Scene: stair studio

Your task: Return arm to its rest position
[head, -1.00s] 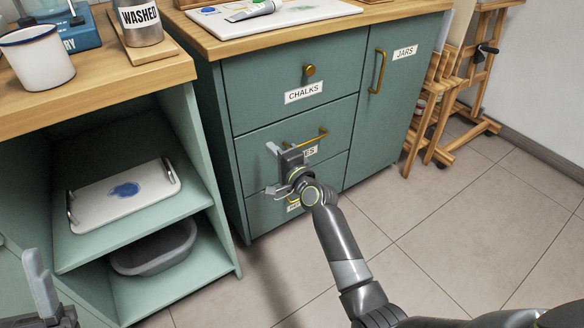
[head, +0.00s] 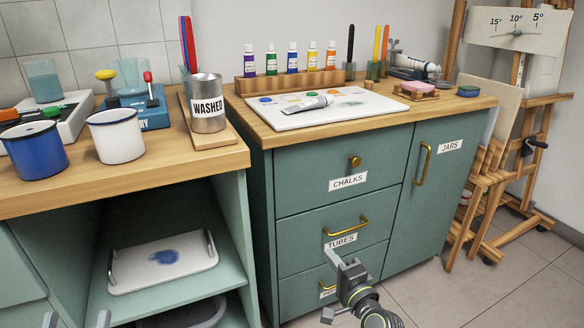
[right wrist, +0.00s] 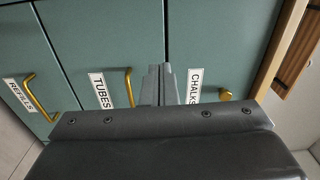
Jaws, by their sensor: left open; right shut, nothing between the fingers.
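My right gripper (head: 342,268) is in the lower part of the head view, in front of the green drawer cabinet (head: 300,215), near the lowest drawer. It is shut and empty; its closed fingers also show in the right wrist view (right wrist: 158,84), against the drawer fronts. My left gripper (head: 77,320) shows only as two separate fingertips at the bottom left edge of the head view, open, in front of the open shelf unit. The drawers labelled CHALKS and TUBES look closed. The lowest drawer (right wrist: 32,95), labelled REFILLS, also looks closed in the right wrist view.
A wooden worktop (head: 270,133) carries a white palette (head: 330,108) and a row of paint tubes. A white tray (head: 200,262) lies on the open shelf. An easel stands right; floor is clear between.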

